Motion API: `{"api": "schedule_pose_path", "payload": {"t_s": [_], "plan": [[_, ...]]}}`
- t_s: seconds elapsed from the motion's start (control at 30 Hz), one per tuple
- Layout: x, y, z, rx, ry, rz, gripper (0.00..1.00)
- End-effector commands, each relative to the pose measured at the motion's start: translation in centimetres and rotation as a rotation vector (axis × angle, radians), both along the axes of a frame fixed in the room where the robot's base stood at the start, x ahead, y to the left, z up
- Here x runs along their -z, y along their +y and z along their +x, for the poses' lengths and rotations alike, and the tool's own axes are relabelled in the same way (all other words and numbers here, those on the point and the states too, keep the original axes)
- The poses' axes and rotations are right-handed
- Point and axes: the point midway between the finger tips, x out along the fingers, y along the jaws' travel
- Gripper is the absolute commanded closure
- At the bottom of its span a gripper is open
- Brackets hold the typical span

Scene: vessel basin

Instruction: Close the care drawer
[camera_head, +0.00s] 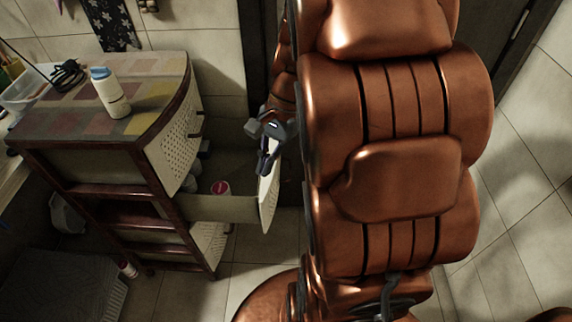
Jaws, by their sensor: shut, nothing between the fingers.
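The care drawer (214,208) is pulled well out of a dark wooden cabinet (110,187), at its middle level. Its pale curved front panel (268,197) faces right, and a round pink-and-white item and other small items lie inside. My gripper (265,163) is shut and empty at the upper edge of that front panel. I cannot tell whether it touches the panel. My copper-coloured body and arm hide what lies to the right of the drawer front.
A white bottle with a blue cap (110,92) stands on the cabinet's patchwork top, near a container (25,90) and a dark coiled cable (68,74). The drawer above (176,145) looks shut. A small bottle (128,268) stands low by the cabinet. Tiled floor lies clear at right.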

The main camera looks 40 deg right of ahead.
Motion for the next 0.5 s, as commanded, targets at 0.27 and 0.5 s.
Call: {"api": "schedule_pose_path", "payload": {"t_s": [0.27, 0.5], "plan": [[5.9, -8.1, 4.5, 0.435, 0.032, 0.131, 1.0], [10.5, -16.3, 6.3, 0.774, 0.05, 0.265, 1.0]]}}
